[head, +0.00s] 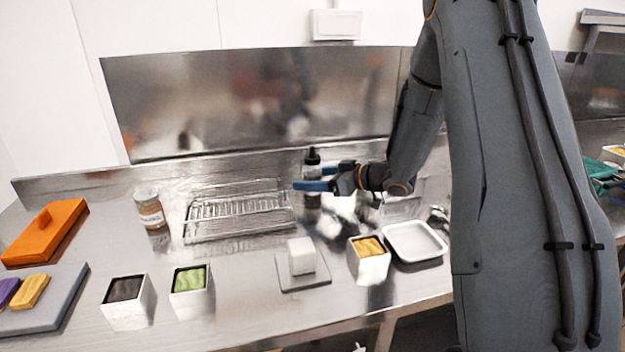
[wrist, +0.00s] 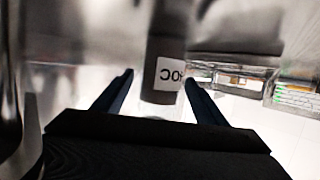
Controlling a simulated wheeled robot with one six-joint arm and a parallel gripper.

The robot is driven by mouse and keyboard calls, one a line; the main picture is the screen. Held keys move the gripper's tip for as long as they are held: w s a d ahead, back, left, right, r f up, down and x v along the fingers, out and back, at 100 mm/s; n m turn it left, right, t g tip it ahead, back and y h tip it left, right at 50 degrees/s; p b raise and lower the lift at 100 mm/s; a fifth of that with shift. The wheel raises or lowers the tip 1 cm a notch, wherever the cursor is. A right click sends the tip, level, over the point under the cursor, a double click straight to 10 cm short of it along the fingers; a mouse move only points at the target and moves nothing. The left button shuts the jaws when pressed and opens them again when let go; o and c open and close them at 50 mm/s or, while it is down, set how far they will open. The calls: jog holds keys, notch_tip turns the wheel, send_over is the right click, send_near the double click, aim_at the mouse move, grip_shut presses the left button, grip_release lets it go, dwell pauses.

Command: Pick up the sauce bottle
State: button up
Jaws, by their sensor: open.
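The sauce bottle (head: 312,158) stands upright at the back of the steel counter, with a black cap and a dark body partly hidden by my gripper. My gripper (head: 310,179) is at the bottle with its blue fingers pointing left and apart. In the wrist view, the bottle (wrist: 166,62) is dark with a white label and shows between the two spread fingers of my gripper (wrist: 158,85). I cannot tell whether either finger touches it.
A wire rack (head: 238,213) lies left of the bottle, and a labelled jar (head: 150,208) stands farther left. A white block (head: 300,256), a container with orange contents (head: 368,268) and a white tray (head: 416,258) sit in front. The steel backsplash (head: 250,100) rises behind.

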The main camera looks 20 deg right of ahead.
aim_at(313, 147)
jog(key=shift+c, duration=0.5)
jog(key=c, duration=1)
jog(key=shift+c, duration=0.2)
jog(key=shift+r, duration=0.1)
notch_tip(313, 147, up, 10)
jog(key=shift+f+b, duration=0.1)
jog(key=shift+b, duration=0.6)
jog(key=o, duration=0.4)
jog(key=shift+c, duration=0.2)
jog(key=c, duration=0.3)
jog(key=shift+s, duration=0.1)
jog(key=shift+c, duration=0.4)
